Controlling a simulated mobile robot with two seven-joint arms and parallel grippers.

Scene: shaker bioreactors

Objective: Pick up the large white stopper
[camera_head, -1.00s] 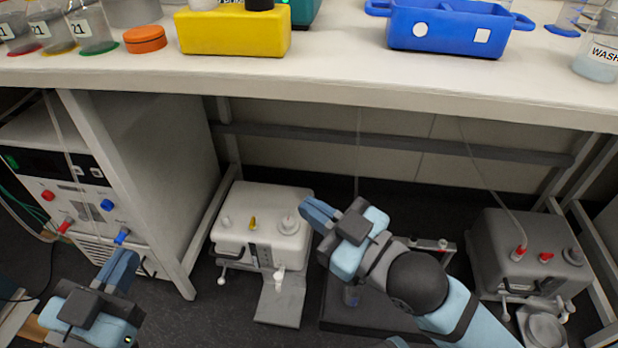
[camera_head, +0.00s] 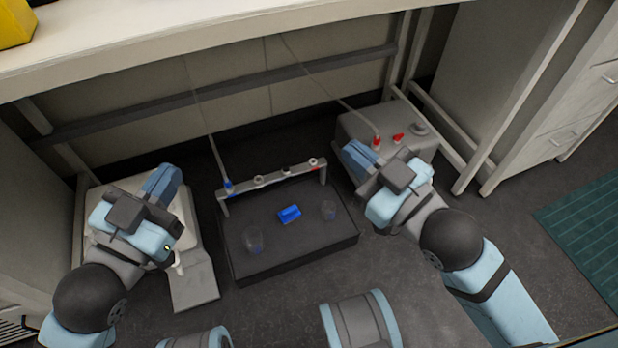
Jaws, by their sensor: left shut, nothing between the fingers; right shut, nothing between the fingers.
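I cannot make out a large white stopper for certain. Small pale round pieces (camera_head: 260,180) sit along the grey bar behind the black platform, too small to identify. My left gripper (camera_head: 163,182) is shut and empty, above the white container (camera_head: 187,218) under the bench. It and its arm hide most of that container's top. My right gripper (camera_head: 357,156) is shut and empty, in front of the grey container (camera_head: 365,128) and to the right of the bar. The grey container has red fittings (camera_head: 398,137) and a grey round cap (camera_head: 420,128) on top.
The black platform (camera_head: 300,262) on the floor holds a blue block (camera_head: 289,214) and two clear vessels (camera_head: 252,240). The bench (camera_head: 200,55) overhangs from above. Thin tubes hang down behind. White drawers (camera_head: 555,110) and a green mat (camera_head: 590,235) are at right.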

